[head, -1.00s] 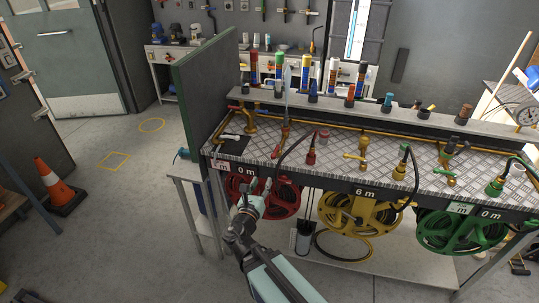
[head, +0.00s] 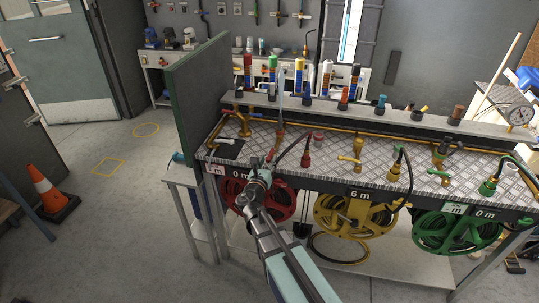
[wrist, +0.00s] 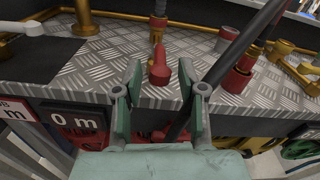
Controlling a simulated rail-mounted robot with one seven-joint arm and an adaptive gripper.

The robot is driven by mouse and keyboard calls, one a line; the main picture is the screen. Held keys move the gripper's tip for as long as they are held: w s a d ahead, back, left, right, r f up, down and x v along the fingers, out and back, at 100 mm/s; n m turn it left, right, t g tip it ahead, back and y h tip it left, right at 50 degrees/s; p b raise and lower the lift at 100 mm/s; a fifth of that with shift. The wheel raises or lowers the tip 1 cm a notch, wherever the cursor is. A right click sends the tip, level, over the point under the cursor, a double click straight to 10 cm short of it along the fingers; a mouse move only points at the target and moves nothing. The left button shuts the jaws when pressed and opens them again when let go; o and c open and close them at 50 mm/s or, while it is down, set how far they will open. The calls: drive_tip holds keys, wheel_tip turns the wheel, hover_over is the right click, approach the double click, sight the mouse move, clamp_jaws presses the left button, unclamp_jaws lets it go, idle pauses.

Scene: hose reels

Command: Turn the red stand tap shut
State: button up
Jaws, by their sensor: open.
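The red stand tap (head: 279,135) stands on the checker-plate bench top above the red reel, partly hidden behind my gripper in the head view. In the wrist view its red handle (wrist: 158,68) points toward me, below an orange-brass body. My gripper (head: 263,164) is at the bench's front edge, in front of the tap. In the wrist view my gripper (wrist: 160,85) has its two teal fingers spread, with the handle in line with the gap between them. I cannot tell whether they touch it. Nothing is held.
A dark hose with a red end fitting (head: 306,153) stands close right of the tap and crosses near my right finger. A green panel (head: 195,100) bounds the left. Yellow and green reels (head: 455,230) hang right.

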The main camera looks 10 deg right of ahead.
sight(271, 154)
drive_tip(key=shift+p+x, duration=0.3)
drive_tip(key=shift+x, duration=1.25)
clamp_jaws()
